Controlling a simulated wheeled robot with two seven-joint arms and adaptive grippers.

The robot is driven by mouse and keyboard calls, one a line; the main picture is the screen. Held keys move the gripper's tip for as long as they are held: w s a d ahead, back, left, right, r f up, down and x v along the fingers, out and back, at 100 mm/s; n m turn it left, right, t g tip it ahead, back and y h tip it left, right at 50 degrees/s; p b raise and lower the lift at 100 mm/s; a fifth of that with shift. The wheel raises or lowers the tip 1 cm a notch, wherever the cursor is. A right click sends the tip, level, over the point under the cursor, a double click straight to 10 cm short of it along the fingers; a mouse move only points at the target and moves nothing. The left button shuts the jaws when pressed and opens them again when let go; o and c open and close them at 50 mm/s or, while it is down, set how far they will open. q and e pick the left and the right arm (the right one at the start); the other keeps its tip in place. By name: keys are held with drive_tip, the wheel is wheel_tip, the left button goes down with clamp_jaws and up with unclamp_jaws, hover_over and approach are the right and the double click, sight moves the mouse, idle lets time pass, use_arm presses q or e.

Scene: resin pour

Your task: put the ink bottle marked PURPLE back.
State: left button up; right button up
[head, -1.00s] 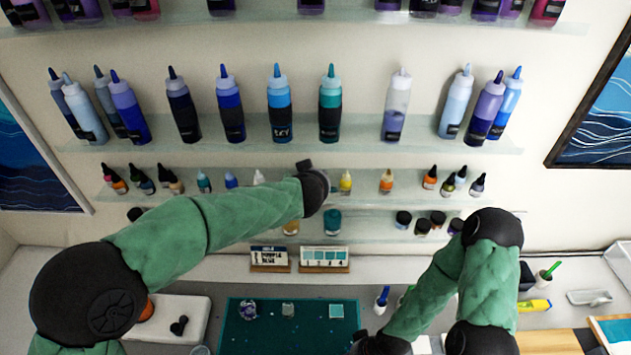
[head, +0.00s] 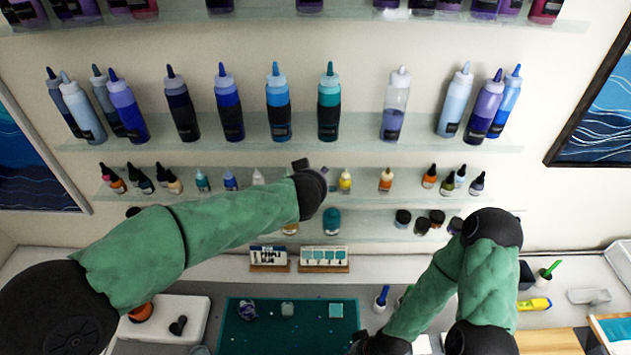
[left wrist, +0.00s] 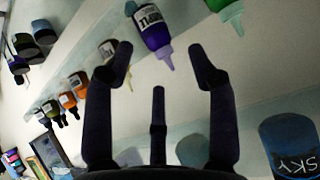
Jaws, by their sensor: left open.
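In the left wrist view, which sees the shelf upside down, a small bottle with purple ink (left wrist: 152,28) has a white label whose visible letters fit PURPLE. Its nozzle points toward the gap between my left gripper's fingers (left wrist: 160,62). The left gripper is open and empty, with the bottle beyond its fingertips. In the head view, the left arm's dark wrist (head: 310,190) is in front of the small-bottle shelf (head: 415,192) and hides the gripper and part of the row. My right gripper's fingers are not visible in the head view.
A green-ink bottle (left wrist: 228,12) and a yellow one (left wrist: 108,50) stand on either side of the purple bottle. A large SKY bottle (left wrist: 290,150) is close by on the right. Jars (head: 403,218) stand on the lower shelf. A teal mat (head: 260,335) lies on the counter.

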use_arm(q)
drive_tip(key=d+v, duration=0.1)
drive_tip(key=v, duration=0.8)
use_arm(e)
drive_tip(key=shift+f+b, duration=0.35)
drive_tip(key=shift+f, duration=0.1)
use_arm(q)
drive_tip(key=s+a+f+g+h, duration=0.15)
drive_tip(key=f+g, duration=0.25)
drive_tip(key=f, duration=1)
drive_tip(key=s+a+f+g, duration=0.1)
drive_tip(key=s+f+g, duration=0.2)
drive_tip(key=f, duration=1)
drive_tip(key=s+a+f+n+g, duration=0.1)
drive_tip(key=s+a+f, duration=0.1)
drive_tip(key=s+f, duration=0.3)
drive_tip(key=s+a+f+n+g+h, duration=0.1)
drive_tip(key=s+a+f+n, duration=0.1)
drive_tip(key=s+f, duration=0.4)
drive_tip(key=s+a+f+n+g, duration=0.1)
drive_tip(key=s+a+f+n, duration=0.1)
drive_tip(key=s+f, duration=0.4)
drive_tip(key=shift+s+a+f, duration=0.15)
drive_tip(key=shift+f, duration=1.25)
drive_tip(key=shift+s+a+f, duration=0.1)
drive_tip(key=shift+a+f, duration=0.1)
drive_tip(key=shift+f, duration=1.25)
drive_tip(key=shift+s+f, duration=0.1)
drive_tip(key=shift+s, duration=0.05)
